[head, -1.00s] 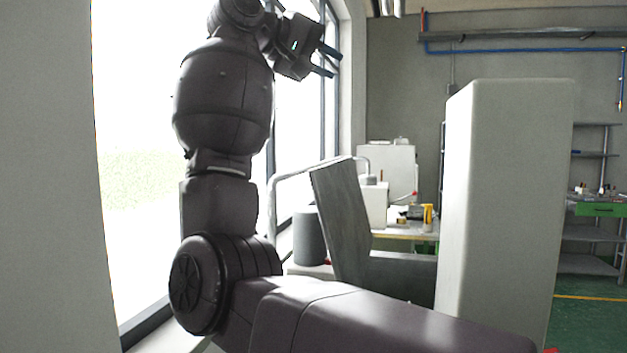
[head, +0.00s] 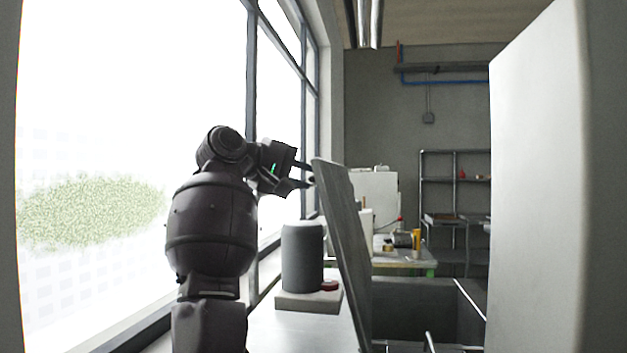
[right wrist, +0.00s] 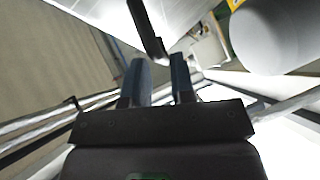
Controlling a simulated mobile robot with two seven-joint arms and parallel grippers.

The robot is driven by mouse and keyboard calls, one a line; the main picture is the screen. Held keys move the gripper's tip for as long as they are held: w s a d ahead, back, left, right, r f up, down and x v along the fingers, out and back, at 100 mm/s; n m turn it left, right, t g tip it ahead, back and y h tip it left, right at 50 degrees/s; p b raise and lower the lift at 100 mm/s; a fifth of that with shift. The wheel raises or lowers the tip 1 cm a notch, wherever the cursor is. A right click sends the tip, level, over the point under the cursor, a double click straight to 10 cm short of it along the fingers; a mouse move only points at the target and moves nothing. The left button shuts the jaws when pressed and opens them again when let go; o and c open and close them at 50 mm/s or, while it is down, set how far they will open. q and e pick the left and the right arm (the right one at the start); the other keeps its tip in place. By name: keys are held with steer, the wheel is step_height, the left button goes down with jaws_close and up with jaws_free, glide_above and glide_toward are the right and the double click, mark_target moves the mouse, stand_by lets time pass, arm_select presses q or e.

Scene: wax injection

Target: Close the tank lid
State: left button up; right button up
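The tank lid (head: 345,250) is a flat grey panel standing raised and steeply tilted at the left side of the open grey tank (head: 410,300) in the head view. My right gripper (head: 307,176) is at the left of the lid's top edge, its two fingers apart and pointing at it. I cannot tell whether it touches the lid. In the right wrist view, the fingers (right wrist: 160,82) have an empty gap between them, and a dark bar (right wrist: 148,35) lies just ahead of them. My left gripper is not in view.
A dark grey cylinder (head: 302,257) stands on a pale base left of the lid, beside a red cap (head: 330,285). A tall pale cabinet (head: 540,190) blocks the right side. Windows (head: 130,130) run along the left. A cluttered workbench (head: 405,257) stands behind the tank.

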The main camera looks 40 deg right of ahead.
steer(key=shift+x, duration=1.55)
jaws_close()
